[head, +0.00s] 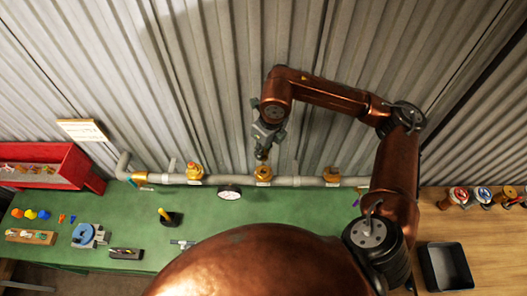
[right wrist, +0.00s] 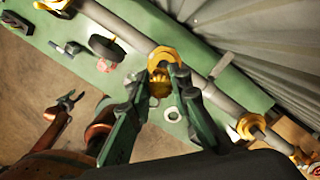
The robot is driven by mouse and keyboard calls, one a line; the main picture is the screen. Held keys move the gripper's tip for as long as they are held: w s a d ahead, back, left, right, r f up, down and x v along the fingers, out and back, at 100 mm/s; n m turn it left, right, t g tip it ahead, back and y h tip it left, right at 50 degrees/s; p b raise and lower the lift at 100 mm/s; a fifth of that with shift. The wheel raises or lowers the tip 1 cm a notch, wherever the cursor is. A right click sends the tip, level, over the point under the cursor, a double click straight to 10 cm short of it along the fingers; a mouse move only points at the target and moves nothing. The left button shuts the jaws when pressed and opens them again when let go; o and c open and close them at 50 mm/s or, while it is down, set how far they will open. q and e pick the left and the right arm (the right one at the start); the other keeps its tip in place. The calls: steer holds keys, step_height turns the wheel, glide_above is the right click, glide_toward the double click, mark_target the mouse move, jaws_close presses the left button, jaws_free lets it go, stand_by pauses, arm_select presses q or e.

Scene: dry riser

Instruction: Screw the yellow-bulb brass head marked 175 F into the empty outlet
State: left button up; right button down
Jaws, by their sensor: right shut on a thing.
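My right gripper (head: 264,148) is shut on a small brass head (right wrist: 158,84), just above the middle outlet (head: 263,173) of the grey pipe. In the right wrist view, the gripper's two fingertips (right wrist: 160,88) pinch the brass head in front of the outlet's gold collar (right wrist: 166,57). The bulb colour and marking cannot be read, and I cannot tell whether head and outlet touch. My left gripper (right wrist: 68,103) shows in the right wrist view, apart from the pipe, its jaws spread and empty.
The pipe also carries brass fittings at left (head: 195,172) and right (head: 331,174). A black tray (head: 445,266) sits at right.

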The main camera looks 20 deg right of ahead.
mark_target(264, 157)
steer(key=shift+f+b, duration=2.35)
steer(key=shift+f, duration=0.45)
steer(key=shift+b, duration=0.65)
steer(key=shift+f+b, duration=1.65)
steer(key=shift+b, duration=0.1)
steer(key=m+b, duration=0.1)
steer(key=m, duration=0.3)
steer(key=shift+h, duration=0.3)
steer(key=shift+m, duration=0.9)
